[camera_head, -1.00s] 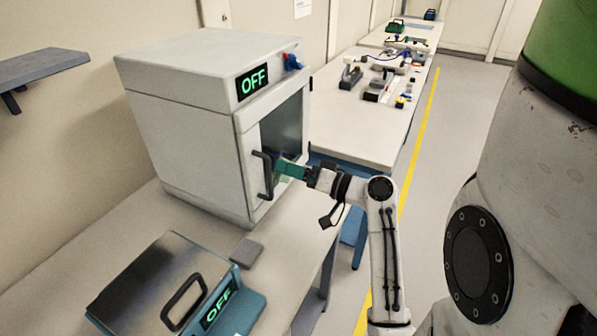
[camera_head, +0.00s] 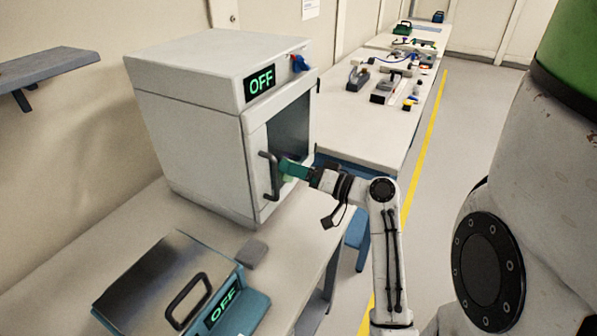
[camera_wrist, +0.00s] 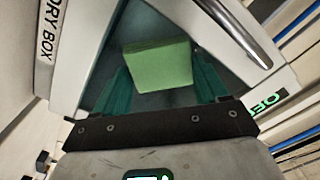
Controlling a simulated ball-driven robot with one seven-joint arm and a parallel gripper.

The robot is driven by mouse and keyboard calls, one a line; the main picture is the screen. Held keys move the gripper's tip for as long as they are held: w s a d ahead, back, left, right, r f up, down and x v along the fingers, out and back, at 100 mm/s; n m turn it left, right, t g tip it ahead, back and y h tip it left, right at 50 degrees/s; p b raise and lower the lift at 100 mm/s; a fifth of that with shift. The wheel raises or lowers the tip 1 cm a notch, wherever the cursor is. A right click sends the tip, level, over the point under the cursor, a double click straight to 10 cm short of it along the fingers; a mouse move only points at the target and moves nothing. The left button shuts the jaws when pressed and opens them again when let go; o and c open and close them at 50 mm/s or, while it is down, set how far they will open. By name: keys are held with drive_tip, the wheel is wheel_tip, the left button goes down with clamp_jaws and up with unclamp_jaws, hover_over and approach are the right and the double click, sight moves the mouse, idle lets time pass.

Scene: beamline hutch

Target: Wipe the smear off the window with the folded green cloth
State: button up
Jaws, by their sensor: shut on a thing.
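The folded green cloth (camera_wrist: 158,65) is between the two teal fingers of my gripper (camera_wrist: 162,85) in the wrist view. My gripper is shut on it. In the head view my gripper (camera_head: 289,169) is at the front of the white dry box, just right of the dark door handle (camera_head: 269,175). A little of the cloth shows below the fingers there. The dark window (camera_head: 289,125) is in the box door, above and behind my gripper. The cloth is close to the glass; I cannot tell whether it touches. I cannot make out the smear.
The white dry box (camera_head: 200,150) shows an OFF display. In front of it on the bench are a small grey block (camera_head: 251,254) and a blue device (camera_head: 165,280) with a dark lid and handle. A farther bench (camera_head: 360,135) holds several tools. Open floor lies right.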

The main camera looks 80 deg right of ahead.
sight(289, 157)
drive_tip(key=shift+w+d, duration=0.1)
drive_tip(key=shift+w, duration=0.45)
drive_tip(key=d, duration=0.2)
drive_tip(key=d+b, duration=0.1)
drive_tip(key=d, duration=0.1)
drive_tip(key=shift+s+b, duration=0.3)
drive_tip(key=shift+s, duration=0.1)
drive_tip(key=shift+a, duration=0.2)
